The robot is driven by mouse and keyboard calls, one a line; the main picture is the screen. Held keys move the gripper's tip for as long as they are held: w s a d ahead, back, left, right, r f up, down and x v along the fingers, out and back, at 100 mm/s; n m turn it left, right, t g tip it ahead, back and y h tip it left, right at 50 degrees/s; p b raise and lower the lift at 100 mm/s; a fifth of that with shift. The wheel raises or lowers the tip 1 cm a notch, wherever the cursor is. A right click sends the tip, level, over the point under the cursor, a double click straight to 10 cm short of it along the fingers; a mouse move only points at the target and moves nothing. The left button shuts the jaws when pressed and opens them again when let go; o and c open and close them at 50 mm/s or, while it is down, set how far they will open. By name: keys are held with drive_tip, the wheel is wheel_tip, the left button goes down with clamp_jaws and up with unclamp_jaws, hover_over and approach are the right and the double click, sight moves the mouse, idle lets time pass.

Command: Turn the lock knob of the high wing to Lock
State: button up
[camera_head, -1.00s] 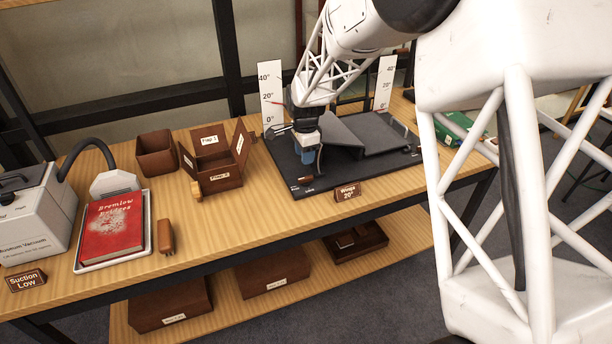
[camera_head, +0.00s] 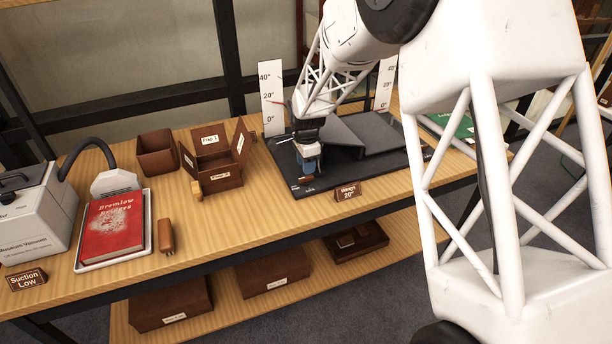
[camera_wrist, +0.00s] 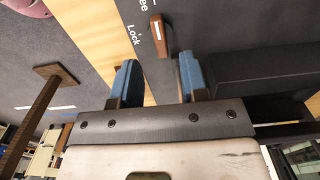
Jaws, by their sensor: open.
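A small brown lock knob (camera_wrist: 158,36) with a white line shows in the wrist view, just ahead of and between my fingertips. The word Lock (camera_wrist: 134,36) is printed beside it on the dark board; part of another word ending in "ee" shows farther up. My gripper (camera_wrist: 158,62) is open, its two blue fingers apart, with nothing held. In the head view my gripper (camera_head: 309,166) is low over the front left of the black board (camera_head: 378,171), close to the knob (camera_head: 306,179). Grey wings (camera_head: 348,132) rise behind it; the gripper partly hides the left one.
Scale boards (camera_head: 272,98) marked in degrees stand behind the board. A sign (camera_head: 348,191) reads Wings 20°. A flapped box (camera_head: 215,172), an open box (camera_head: 156,154), a red book (camera_head: 112,228) on a tray and a vacuum (camera_head: 30,215) stand left. The table's front edge is close.

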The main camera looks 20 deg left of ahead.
sight(306, 177)
drive_tip(key=shift+f, duration=2.55)
clamp_jaws()
